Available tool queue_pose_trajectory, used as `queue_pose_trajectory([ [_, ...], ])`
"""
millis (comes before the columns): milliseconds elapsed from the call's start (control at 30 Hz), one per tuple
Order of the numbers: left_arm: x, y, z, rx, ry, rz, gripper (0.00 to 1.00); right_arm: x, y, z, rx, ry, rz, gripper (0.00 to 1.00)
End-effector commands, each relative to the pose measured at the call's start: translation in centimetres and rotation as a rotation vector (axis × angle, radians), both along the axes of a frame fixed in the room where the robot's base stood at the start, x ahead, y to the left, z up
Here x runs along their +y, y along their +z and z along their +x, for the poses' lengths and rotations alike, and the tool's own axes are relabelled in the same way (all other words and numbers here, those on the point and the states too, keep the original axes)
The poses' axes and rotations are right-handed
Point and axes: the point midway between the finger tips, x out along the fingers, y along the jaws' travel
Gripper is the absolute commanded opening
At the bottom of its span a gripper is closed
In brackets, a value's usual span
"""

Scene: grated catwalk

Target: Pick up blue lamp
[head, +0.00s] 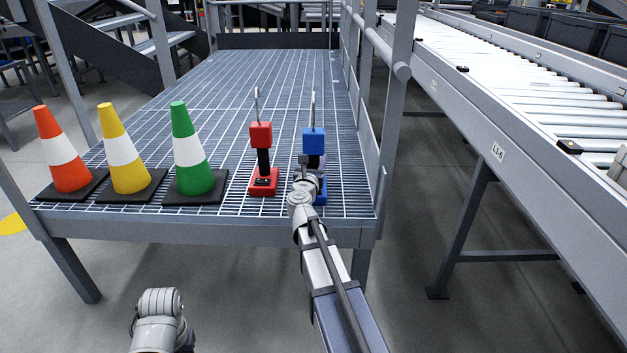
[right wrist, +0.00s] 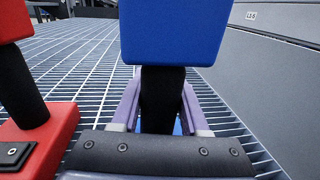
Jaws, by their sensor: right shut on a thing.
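The blue lamp (head: 313,141) stands upright near the front right of the grated platform, with a blue head, a dark stem and a blue base partly hidden by my right arm. In the right wrist view the blue lamp's head (right wrist: 175,30) fills the top. My right gripper (right wrist: 160,108) has its purple fingers on both sides of the dark stem, just below the head, and is shut on it. I cannot tell whether the base touches the grating. Part of my left arm shows at the bottom left of the head view; its gripper is out of view.
A red lamp (head: 261,135) stands close on the left of the blue lamp. Orange (head: 66,150), yellow (head: 122,150) and green (head: 189,150) cones stand farther left. A railing (head: 395,110) and a roller conveyor (head: 520,100) are on the right. The grating behind is clear.

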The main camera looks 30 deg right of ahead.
Motion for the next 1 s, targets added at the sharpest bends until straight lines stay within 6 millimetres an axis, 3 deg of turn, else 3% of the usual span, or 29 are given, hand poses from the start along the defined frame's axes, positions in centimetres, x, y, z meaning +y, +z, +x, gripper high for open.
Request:
queue_pose_trajectory([
  [33,0.00,0.00,0.00,0.000,0.000,0.000,0.00,0.01,0.00,0.00,0.000,0.000,0.000,0.30],
  [300,0.00,0.00,0.00,0.000,0.000,0.000,0.00,0.01,0.00,0.00,0.000,0.000,0.000,0.00],
  [1000,0.00,0.20,0.00,0.000,0.000,0.000,0.00,0.01,0.21,0.00,0.000,0.000,0.000,0.00],
])
